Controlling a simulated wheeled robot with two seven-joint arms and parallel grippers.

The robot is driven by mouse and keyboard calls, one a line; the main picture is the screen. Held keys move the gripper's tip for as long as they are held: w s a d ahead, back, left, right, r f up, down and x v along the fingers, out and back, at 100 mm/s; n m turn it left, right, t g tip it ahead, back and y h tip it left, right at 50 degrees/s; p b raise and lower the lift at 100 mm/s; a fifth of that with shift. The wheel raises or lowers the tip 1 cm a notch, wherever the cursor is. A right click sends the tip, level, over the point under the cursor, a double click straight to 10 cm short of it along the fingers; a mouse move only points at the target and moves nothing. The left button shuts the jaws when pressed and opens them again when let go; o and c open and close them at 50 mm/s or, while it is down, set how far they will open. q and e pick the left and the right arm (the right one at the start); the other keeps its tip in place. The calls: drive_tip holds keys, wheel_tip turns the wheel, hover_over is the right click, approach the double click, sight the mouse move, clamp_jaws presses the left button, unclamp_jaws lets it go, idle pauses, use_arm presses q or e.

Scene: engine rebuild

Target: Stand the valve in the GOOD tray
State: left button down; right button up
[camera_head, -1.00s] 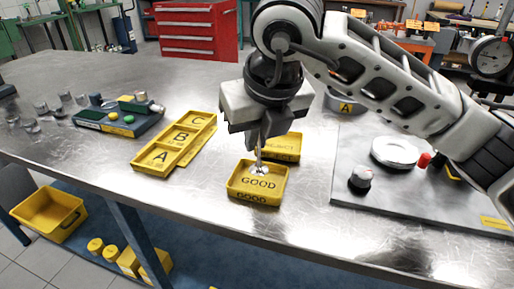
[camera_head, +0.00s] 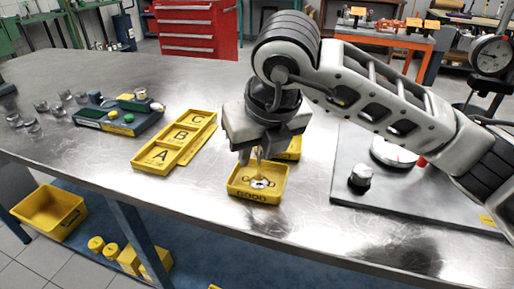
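The yellow GOOD tray (camera_head: 256,199) lies on the metal bench near its front edge. A silvery valve stands head down in it: its round head (camera_head: 260,184) is low inside the tray, and its stem rises into my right gripper (camera_head: 258,155). My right gripper is directly above the tray, pointing down, with its fingers around the stem and looking shut on it. The fingers hide the upper stem. I cannot tell if the head touches the tray floor. My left gripper is not in view.
Behind the GOOD tray is another yellow tray (camera_head: 292,150), mostly hidden by my gripper. Left are the A, B, C trays (camera_head: 160,157) and a tool block (camera_head: 118,122). A grey plate (camera_head: 400,199) with a dark knob-like part (camera_head: 359,179) lies right. The bench front left is clear.

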drive_tip(key=v, duration=1.2)
drive_tip(key=shift+b, duration=0.3)
